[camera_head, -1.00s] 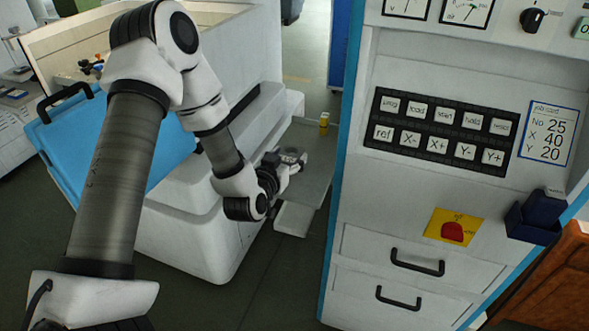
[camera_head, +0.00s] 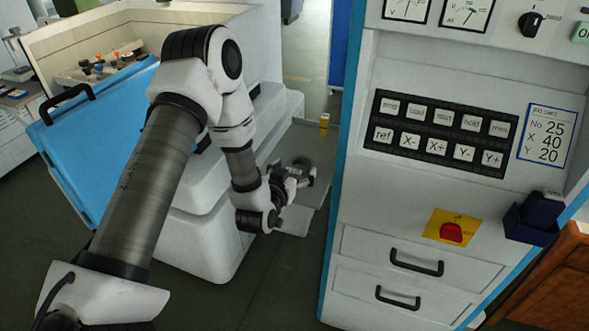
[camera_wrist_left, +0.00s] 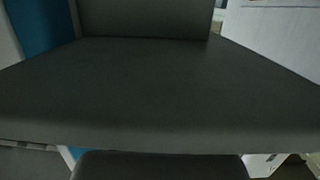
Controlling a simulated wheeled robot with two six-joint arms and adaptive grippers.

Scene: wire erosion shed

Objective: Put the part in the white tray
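My left gripper (camera_head: 303,174) is at the end of the arm coming in from the left. It is over the pale grey side shelf (camera_head: 318,195) between the white tank and the console. A dark rounded shape shows at its fingers, too small to tell whether it is a held part or the gripper itself. In the left wrist view a dark grey surface (camera_wrist_left: 150,95) fills most of the picture, and I cannot tell what it is. I cannot make out the white tray for certain. My right gripper is not in view.
A small yellow object (camera_head: 324,123) stands at the shelf's far end. The white tank (camera_head: 205,235) with its blue door (camera_head: 95,140) is at left. The console (camera_head: 420,215) with keys and drawers blocks the right. A dark blue holder (camera_head: 534,218) hangs on it.

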